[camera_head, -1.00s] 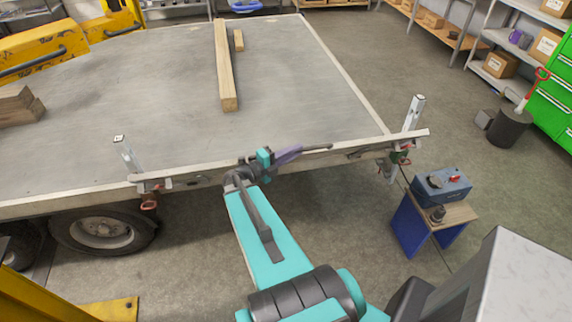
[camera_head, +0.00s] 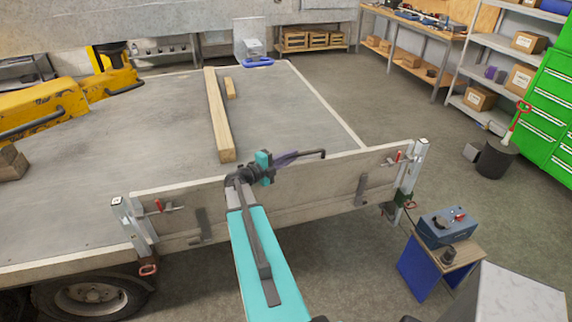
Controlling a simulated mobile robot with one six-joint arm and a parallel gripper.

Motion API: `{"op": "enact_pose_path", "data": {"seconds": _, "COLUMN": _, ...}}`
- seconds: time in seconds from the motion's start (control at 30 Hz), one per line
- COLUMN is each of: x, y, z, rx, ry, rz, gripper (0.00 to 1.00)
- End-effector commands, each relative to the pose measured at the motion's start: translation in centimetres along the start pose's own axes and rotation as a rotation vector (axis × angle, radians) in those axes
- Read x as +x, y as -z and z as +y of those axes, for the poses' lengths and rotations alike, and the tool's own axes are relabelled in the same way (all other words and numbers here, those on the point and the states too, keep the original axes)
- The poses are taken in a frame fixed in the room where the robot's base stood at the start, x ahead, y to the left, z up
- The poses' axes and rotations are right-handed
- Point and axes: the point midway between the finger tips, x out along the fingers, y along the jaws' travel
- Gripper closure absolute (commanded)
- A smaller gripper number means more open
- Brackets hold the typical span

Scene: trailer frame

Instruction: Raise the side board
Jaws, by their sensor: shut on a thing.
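The side board (camera_head: 325,190) stands along the near edge of the trailer deck (camera_head: 120,155). Its broad outer face shows, and it looks close to upright between the left post (camera_head: 133,226) and the right post (camera_head: 416,165). My gripper (camera_head: 286,159) is at the board's top edge, near its middle, and is shut on it. The fingertips are small and partly hidden, so their exact hold is unclear. A red-handled latch shows near the board's left end (camera_head: 163,208) and another near its right end (camera_head: 398,158).
A long wooden beam (camera_head: 219,115) and a short one (camera_head: 230,88) lie on the deck. A blue-sided stand (camera_head: 425,272) with a blue box (camera_head: 447,226) is right of the trailer. A dark bin (camera_head: 496,158) and green drawers (camera_head: 550,110) stand farther right. Floor between is clear.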

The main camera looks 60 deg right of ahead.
Motion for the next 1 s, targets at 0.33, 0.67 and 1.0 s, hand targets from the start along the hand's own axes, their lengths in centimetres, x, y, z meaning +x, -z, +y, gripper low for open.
{"op": "enact_pose_path", "data": {"seconds": 0.33, "x": 0.8, "y": -1.6, "z": 0.0, "rx": -0.057, "ry": -0.018, "rz": -0.001, "gripper": 1.0}}
{"op": "enact_pose_path", "data": {"seconds": 0.67, "x": 0.6, "y": -2.0, "z": -0.1, "rx": -0.06, "ry": -0.017, "rz": -0.012, "gripper": 1.0}}
{"op": "enact_pose_path", "data": {"seconds": 1.0, "x": 0.4, "y": -2.1, "z": 0.0, "rx": -0.058, "ry": -0.019, "rz": -0.013, "gripper": 0.67}}
